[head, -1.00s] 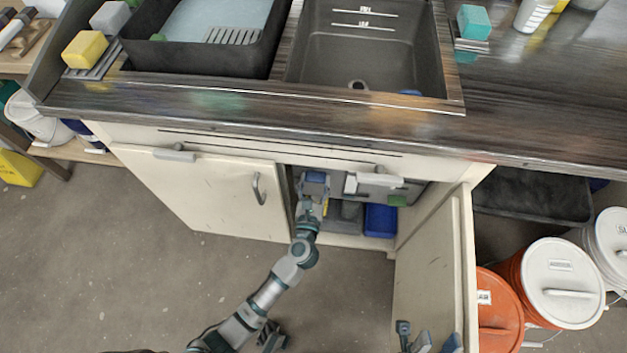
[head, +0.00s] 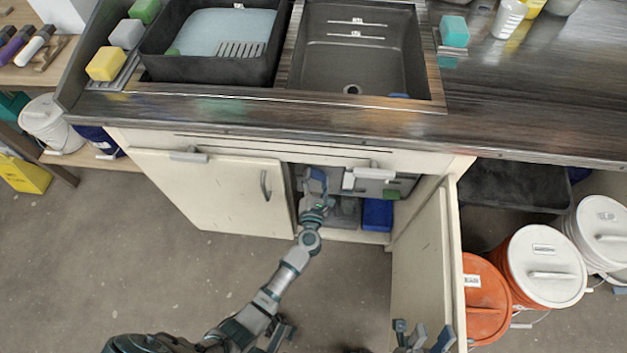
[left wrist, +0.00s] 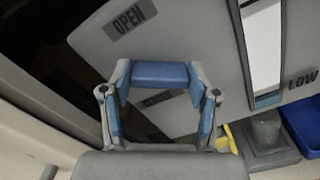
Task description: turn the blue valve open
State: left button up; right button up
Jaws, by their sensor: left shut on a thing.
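The blue valve (left wrist: 161,74) shows in the left wrist view as a short blue bar between the tips of my left gripper (left wrist: 161,88). The gripper's grey, blue-padded fingers are shut on its two ends. Behind it is a grey panel (left wrist: 190,40) with an OPEN label (left wrist: 130,18) at upper left and LOW at the right edge. In the head view my left gripper (head: 316,186) reaches into the open cabinet under the sink and largely hides the valve. My right gripper (head: 424,338) is open and empty at the bottom edge, by the cabinet door.
The open cabinet door (head: 425,265) stands right of my left arm; the other door (head: 215,190) is closed. A blue bin (head: 377,214) sits inside the cabinet. Orange and white buckets (head: 545,265) stand at right. The counter edge (head: 270,117) runs above.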

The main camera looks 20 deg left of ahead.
pick_arm(q)
jog(key=m+p, duration=0.2)
jog(key=m, duration=0.1)
jog(key=shift+d+m, duration=0.1)
jog(key=shift+m, duration=0.2)
jog(key=m+p, duration=0.2)
jog(key=m, duration=0.2)
jog(key=shift+d+f+m, duration=0.1)
jog(key=shift+f+m, duration=0.05)
jog(key=shift+m, duration=0.15)
jog(key=shift+f+m+p, duration=0.15)
jog(key=shift+m+p, duration=0.3)
jog(key=shift+m, duration=0.75)
jog(key=shift+s+f+m, duration=0.1)
jog(key=shift+f+m, duration=0.05)
jog(key=shift+m, duration=0.35)
pick_arm(e)
jog(key=w+a+f+n+g+y, duration=0.1)
jog(key=w+a+f+n+g, duration=0.1)
jog(key=w+f+g, duration=0.6)
jog(key=shift+w+f+n+g, duration=0.25)
jog(key=shift+f+n+g, duration=0.3)
jog(key=shift+g, duration=1.15)
pick_arm(q)
jog(key=o, duration=0.9)
jog(key=shift+f, duration=0.1)
jog(key=shift+o, duration=1.2)
pick_arm(e)
jog(key=shift+w+d, duration=0.15)
